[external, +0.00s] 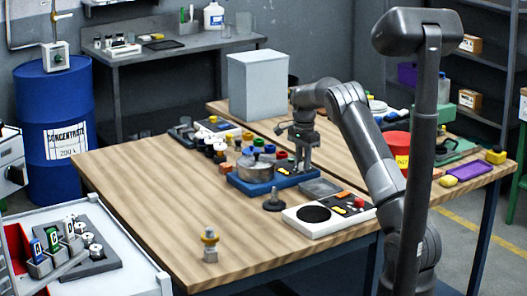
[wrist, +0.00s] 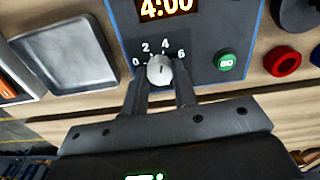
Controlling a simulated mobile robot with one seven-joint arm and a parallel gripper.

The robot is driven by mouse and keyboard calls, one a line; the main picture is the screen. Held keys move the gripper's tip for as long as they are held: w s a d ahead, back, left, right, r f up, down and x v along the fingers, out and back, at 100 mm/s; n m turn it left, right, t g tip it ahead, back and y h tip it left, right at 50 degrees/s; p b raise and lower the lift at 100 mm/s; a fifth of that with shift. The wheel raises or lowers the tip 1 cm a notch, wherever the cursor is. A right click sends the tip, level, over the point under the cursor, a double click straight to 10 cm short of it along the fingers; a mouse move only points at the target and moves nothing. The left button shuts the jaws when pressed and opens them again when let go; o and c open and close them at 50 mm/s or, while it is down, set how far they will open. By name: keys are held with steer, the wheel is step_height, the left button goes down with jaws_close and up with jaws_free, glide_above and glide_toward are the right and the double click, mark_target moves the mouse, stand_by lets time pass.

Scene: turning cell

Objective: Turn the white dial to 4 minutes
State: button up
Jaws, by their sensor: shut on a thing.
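The white dial (wrist: 160,70) sits on a dark grey panel (wrist: 205,35) with a blue edge. The numbers 0, 2, 4 and 6 run in an arc around its upper side. The display (wrist: 166,6) above it reads 4:00. My gripper (wrist: 161,80) is shut on the dial, one finger on each side. The dial's mark is small; it seems to point up, near the 4. In the external view my gripper (external: 303,163) reaches down over the blue-edged unit (external: 262,187) on the wooden table; the dial is too small to make out there.
A green button (wrist: 228,62) lies right of the dial, with a red ring (wrist: 282,62) beyond the panel. A metal tray (wrist: 68,55) is at the left. A grey box (external: 258,88) stands behind my arm. The table's front left is mostly clear.

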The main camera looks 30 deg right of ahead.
steer(key=shift+m, duration=0.4)
steer(key=o, duration=1)
step_height(320, 180, up, 11)
steer(key=shift+f, duration=0.1)
stand_by(0.5)
